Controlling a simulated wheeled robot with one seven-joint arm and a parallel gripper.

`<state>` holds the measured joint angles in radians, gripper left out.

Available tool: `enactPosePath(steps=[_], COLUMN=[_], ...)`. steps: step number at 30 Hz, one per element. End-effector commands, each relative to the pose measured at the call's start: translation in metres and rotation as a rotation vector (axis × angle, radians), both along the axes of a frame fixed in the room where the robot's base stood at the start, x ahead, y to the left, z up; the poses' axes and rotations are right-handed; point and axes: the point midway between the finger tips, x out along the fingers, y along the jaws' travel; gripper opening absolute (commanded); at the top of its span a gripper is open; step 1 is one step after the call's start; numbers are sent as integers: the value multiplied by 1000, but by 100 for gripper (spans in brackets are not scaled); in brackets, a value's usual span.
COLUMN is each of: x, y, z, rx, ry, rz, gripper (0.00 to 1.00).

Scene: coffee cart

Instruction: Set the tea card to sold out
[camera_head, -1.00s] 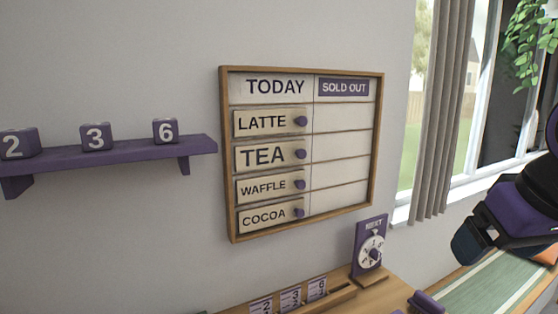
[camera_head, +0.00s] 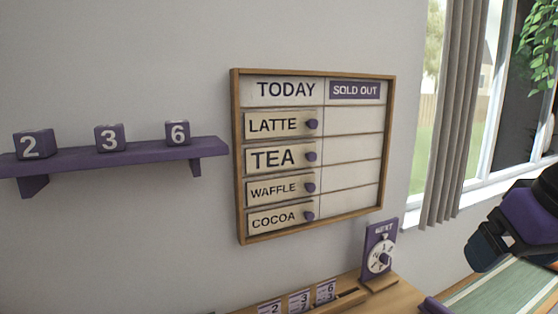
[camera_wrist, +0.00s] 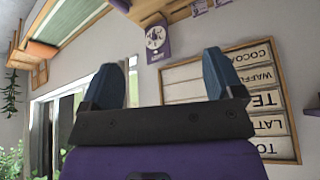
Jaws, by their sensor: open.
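The wooden-framed menu board (camera_head: 238,160) hangs on the wall, with a TODAY column on the left and a SOLD OUT column (camera_head: 355,90) on the right. The tea card (camera_head: 273,158) sits in the second row under TODAY, its purple knob (camera_head: 310,157) at its right end. The latte card (camera_head: 272,125), waffle card (camera_head: 273,190) and cocoa card (camera_head: 273,219) are also under TODAY. The SOLD OUT slots are empty. My gripper (camera_head: 478,250) is open and empty, right of the board and away from it. In the wrist view my gripper (camera_wrist: 170,80) shows two spread blue fingertips; the tea card (camera_wrist: 265,100) appears upside down.
A purple shelf (camera_head: 120,158) with number blocks 2, 3 and 6 is left of the board. Below stand a purple dial sign (camera_head: 379,252) and a wooden rack (camera_head: 335,302) of number cards. A curtain (camera_head: 447,120) and window are at right. The space before the board is clear.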

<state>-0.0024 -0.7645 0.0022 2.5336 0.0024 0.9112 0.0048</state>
Motion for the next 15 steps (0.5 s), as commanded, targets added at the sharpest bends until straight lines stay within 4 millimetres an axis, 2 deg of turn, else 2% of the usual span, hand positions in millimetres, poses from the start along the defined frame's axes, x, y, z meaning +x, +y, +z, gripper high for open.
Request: enactPosePath(steps=[3,7,8,11,15], x=[0,4,8,27,69], y=[0,0,1,3,10], z=[0,0,0,-1,-1], rx=[0,-3,-6,-21,-49], ry=[0,-9,-15,-61,-170], rz=[0,2,3,13,41], gripper=[86,57,54,54,54])
